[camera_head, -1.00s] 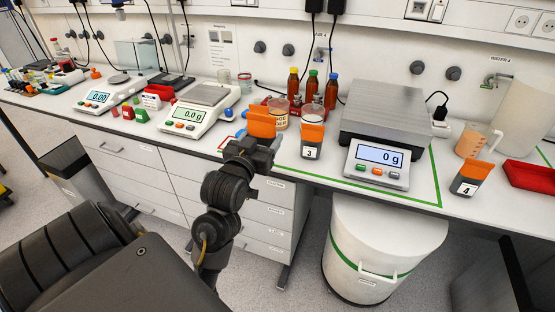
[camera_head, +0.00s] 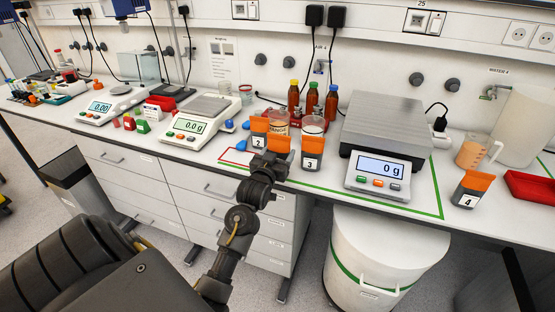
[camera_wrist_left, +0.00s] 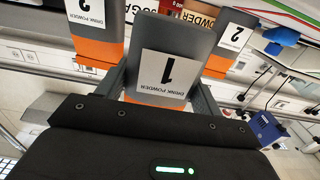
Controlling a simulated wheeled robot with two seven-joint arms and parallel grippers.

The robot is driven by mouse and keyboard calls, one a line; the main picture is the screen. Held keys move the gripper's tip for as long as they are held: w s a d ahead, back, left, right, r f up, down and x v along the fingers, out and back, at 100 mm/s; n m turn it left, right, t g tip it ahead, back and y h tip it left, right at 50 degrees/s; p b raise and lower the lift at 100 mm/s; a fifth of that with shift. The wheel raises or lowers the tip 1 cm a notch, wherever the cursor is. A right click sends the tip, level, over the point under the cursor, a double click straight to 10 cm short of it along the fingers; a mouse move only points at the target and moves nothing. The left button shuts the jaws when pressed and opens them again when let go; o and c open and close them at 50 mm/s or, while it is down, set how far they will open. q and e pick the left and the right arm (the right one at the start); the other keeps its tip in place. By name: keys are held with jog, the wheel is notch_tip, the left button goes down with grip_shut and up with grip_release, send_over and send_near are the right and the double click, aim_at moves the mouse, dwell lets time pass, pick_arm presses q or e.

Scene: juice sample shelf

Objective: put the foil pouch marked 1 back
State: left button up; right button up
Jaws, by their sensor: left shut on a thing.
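The foil pouch marked 1 (camera_wrist_left: 178,42) is grey with an orange band and a white label; its label appears upside down in the left wrist view. My left gripper (camera_head: 270,160) is shut on it at the orange part, with a finger on each side. In the head view only the orange part of this pouch (camera_head: 278,143) shows clearly, between pouch 2 (camera_head: 258,140) and pouch 3 (camera_head: 312,162). Its lower body is hidden, so I cannot tell whether it touches the bench. Pouch 2 (camera_wrist_left: 232,35) and pouch 3 (camera_wrist_left: 95,12) flank it in the wrist view. My right gripper is not in view.
Pouch 4 (camera_head: 470,190) stands apart on the right, near a red tray (camera_head: 531,188). A large scale (camera_head: 380,172) stands right of pouch 3. Brown bottles (camera_head: 312,99) and jars (camera_head: 313,124) stand behind the pouches. A red outline (camera_head: 235,157) lies left of pouch 2.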

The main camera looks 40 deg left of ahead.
pick_arm(q)
notch_tip(320, 180, down, 2)
jog(key=shift+f, duration=0.25)
jog(key=shift+f, duration=0.2)
jog(key=o, duration=1.1)
jog(key=shift+r, duration=0.25)
jog(key=b+v, duration=0.1)
jog(key=v, duration=1.1)
jog(key=shift+b, duration=0.3)
